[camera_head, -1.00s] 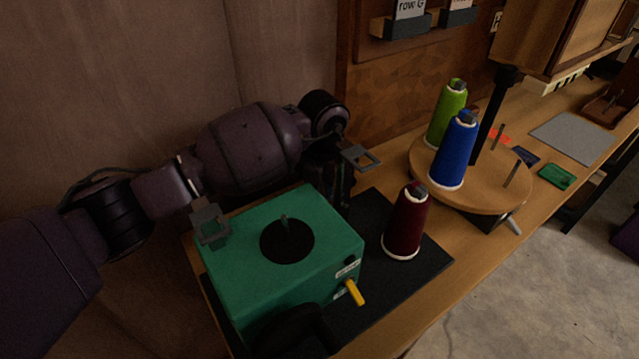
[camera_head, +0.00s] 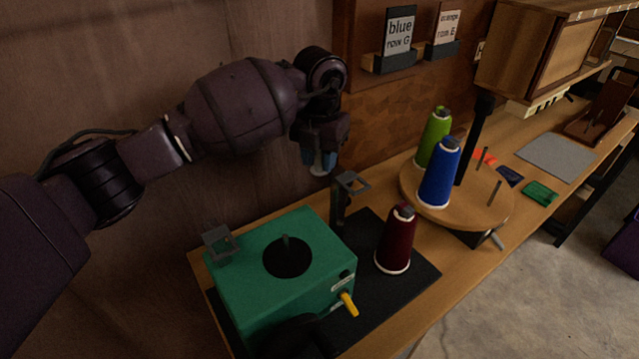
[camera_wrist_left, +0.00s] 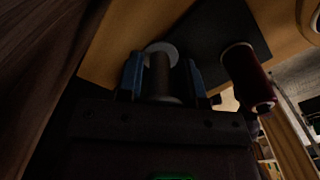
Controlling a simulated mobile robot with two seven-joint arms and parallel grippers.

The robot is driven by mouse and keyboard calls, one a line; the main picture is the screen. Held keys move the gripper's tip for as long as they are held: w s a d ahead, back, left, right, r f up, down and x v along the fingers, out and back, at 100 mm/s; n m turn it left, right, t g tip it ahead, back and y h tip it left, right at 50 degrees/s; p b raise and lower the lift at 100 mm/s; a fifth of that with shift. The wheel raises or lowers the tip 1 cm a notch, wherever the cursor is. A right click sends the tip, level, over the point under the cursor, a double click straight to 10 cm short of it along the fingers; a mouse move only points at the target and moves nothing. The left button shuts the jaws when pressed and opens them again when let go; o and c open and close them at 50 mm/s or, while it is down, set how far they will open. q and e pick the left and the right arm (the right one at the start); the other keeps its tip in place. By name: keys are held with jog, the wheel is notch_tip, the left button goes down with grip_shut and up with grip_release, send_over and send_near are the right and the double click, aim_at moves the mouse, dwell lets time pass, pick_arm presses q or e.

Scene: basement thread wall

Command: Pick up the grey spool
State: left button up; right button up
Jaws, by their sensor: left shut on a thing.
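The grey spool (camera_wrist_left: 159,68) shows in the left wrist view, upright in the picture between the two blue fingers, with a paler round end. My left gripper (camera_wrist_left: 163,75) is shut on it. In the head view my left gripper (camera_head: 321,162) is above the back of the bench, near the wall, with blue fingertips pointing down. The spool is mostly hidden there by the fingers. My right gripper is not in view.
A green box (camera_head: 250,250) with a spindle and yellow lever stands on a black mat (camera_head: 412,272). A dark red cone (camera_head: 396,240) stands beside it. A round wooden stand (camera_head: 475,207) holds blue and green cones. A grey bracket (camera_head: 345,190) rises below my gripper.

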pick_arm(q)
notch_tip(320, 180, up, 6)
jog(key=s+d+p, duration=0.1)
jog(key=s+d, duration=0.3)
jog(key=d, duration=0.4)
jog(key=s+d+f+p, duration=0.1)
jog(key=s+d, duration=0.3)
jog(key=d, duration=0.4)
jog(key=shift+s, duration=0.15)
jog(key=shift+a+f, duration=0.1)
